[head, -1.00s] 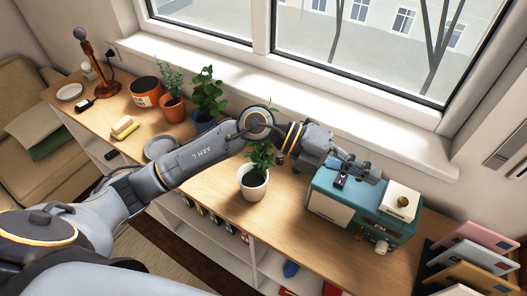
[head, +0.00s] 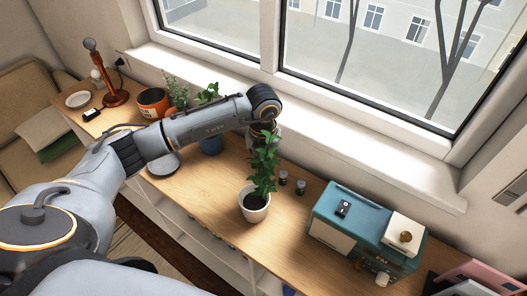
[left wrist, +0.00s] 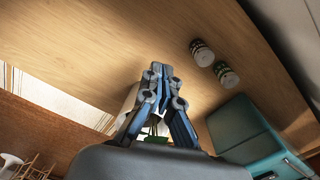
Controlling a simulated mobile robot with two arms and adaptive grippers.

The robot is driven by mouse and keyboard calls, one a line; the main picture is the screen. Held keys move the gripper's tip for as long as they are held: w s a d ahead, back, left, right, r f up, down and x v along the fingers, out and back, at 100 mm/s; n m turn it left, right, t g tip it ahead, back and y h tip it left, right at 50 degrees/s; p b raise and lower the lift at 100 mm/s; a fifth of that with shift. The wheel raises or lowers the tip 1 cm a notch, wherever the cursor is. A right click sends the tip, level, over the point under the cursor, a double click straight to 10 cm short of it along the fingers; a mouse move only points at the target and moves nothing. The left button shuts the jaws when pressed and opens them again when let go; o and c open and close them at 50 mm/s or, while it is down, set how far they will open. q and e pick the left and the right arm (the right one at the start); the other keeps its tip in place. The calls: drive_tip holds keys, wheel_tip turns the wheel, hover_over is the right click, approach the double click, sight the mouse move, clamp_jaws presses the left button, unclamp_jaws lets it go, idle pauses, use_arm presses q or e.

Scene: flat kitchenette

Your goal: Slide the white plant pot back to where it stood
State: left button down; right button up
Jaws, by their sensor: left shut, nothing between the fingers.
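The white plant pot (head: 254,207), with a leafy green plant (head: 265,165), stands upright on the wooden counter (head: 205,197), left of the teal radio. My left arm reaches over the counter, and its wrist comes down behind the plant. The plant hides the left gripper in the head view. In the left wrist view the left gripper (left wrist: 161,78) has its fingers together and empty. A pale shape beside and behind the fingers there looks like part of the pot; I cannot tell whether they touch. My right gripper is not in view.
Two small jars (head: 283,177) (head: 300,187) stand right of the plant. The teal radio (head: 340,205) with a white box (head: 404,233) is further right. The counter's front edge is close to the white pot.

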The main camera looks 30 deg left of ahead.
sight(254, 199)
use_arm(q)
drive_tip(key=shift+f, duration=0.95)
drive_tip(key=s+p, duration=0.1)
drive_tip(key=s, duration=0.1)
drive_tip(key=s+p, duration=0.1)
drive_tip(key=shift+d+f+p, duration=0.25)
drive_tip(key=shift+d+p, duration=0.1)
drive_tip(key=shift+s+d, duration=0.1)
drive_tip(key=shift+s, duration=0.4)
drive_tip(key=shift+f, duration=0.15)
drive_tip(key=shift+w, duration=0.1)
drive_tip(key=shift+f, duration=0.1)
